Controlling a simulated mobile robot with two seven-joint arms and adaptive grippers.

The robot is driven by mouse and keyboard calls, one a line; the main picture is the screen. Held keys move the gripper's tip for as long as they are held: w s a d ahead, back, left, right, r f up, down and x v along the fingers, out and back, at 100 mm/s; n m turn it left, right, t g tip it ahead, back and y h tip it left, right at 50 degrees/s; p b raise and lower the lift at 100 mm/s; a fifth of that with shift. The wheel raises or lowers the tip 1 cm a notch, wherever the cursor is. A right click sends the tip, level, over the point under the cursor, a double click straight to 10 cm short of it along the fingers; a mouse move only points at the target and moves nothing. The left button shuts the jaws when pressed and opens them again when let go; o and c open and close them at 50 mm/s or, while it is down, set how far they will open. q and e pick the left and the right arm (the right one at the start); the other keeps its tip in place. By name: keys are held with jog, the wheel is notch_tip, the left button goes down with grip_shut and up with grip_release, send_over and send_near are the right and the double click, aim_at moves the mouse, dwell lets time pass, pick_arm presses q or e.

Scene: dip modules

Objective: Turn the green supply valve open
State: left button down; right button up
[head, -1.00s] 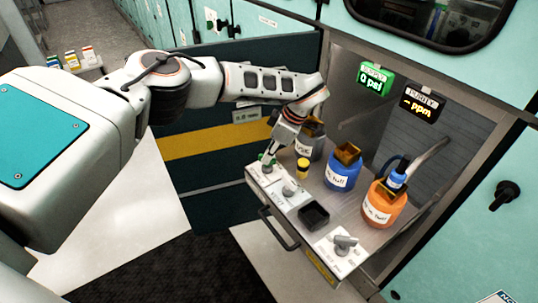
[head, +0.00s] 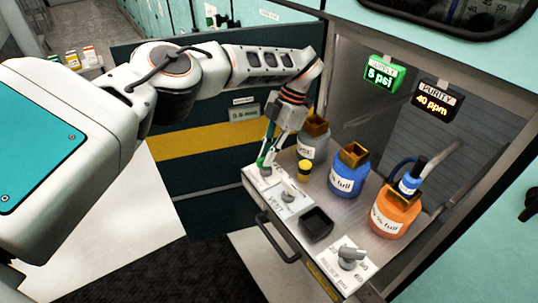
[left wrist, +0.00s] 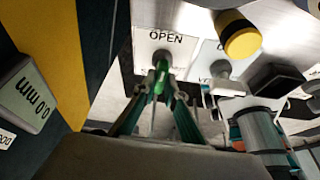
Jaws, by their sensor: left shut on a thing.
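The green supply valve (left wrist: 162,75) stands on a white plate marked OPEN in the left wrist view. In the head view my left gripper (head: 266,158) reaches down to the valve at the far left of the panel. In the left wrist view my left gripper (left wrist: 159,92) has its fingertips shut around the green handle. The handle lies along the finger direction, partly hidden between the fingertips. The supply display (head: 379,75) reads 5 psi in green. My right gripper is not in view.
A grey vent valve (head: 289,192) sits beside the green one. A yellow-capped part (head: 304,170), a black square cup (head: 317,223) and a grey selector knob (head: 350,257) share the panel. Grey, blue (head: 347,178) and orange (head: 396,212) bottles stand behind. The purity display (head: 433,104) reads 40 ppm.

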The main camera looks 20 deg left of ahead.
pick_arm(q)
jog(key=shift+f+n, duration=0.1)
jog(key=shift+n, duration=0.2)
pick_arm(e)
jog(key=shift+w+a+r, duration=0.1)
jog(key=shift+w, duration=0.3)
pick_arm(q)
jog(key=c, duration=2.1)
grip_release()
notch_tip(320, 180, up, 10)
jog(key=shift+r, duration=0.1)
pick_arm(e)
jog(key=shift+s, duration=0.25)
